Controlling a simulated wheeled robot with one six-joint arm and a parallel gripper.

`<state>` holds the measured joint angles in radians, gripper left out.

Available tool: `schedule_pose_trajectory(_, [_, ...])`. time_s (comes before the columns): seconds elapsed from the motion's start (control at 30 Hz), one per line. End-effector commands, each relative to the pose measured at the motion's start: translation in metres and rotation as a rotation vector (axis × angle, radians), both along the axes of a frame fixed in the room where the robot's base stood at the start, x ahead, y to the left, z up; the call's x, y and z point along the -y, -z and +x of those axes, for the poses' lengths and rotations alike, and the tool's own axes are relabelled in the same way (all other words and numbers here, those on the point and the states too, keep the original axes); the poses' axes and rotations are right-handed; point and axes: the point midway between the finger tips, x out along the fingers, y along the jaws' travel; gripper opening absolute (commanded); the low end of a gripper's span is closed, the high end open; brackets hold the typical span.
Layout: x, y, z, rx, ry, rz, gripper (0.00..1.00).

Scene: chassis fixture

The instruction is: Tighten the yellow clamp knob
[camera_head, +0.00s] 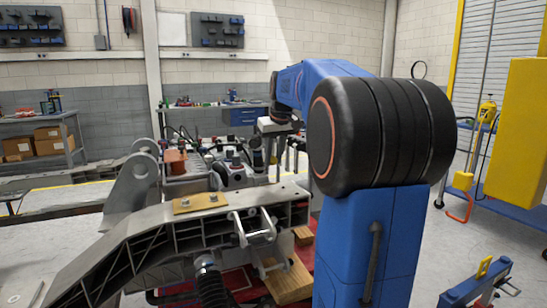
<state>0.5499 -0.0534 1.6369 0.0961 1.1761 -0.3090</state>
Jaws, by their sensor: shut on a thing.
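My gripper (277,160) hangs from the wrist at the end of my blue arm, above the back edge of the grey chassis fixture (130,228). Its fingers look shut and point down. A small yellowish patch (274,158) shows at the fingers and appears to be the yellow clamp knob. It is too small and too covered to tell its shape or how far it is turned. The fixture's top carries a tan plate (200,203) with two bolts.
A grey upright lug (142,175) and a copper-coloured cylinder (176,162) stand on the fixture's far side. A metal bracket (254,228) sits on its front, above wooden blocks (290,280). A workbench (240,117) stands behind. A yellow jack (487,112) stands right.

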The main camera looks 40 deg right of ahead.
Motion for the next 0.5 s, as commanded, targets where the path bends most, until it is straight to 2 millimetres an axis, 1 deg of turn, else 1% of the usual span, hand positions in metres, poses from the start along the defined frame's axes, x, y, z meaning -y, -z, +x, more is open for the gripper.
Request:
schedule_pose_trajectory(0.27, [0.002,-0.0001,-0.0006,0.018,0.045,0.059,0.01])
schedule_pose_trajectory(0.5, [0.0047,0.0006,-0.0015,0.057,0.146,0.196,0.01])
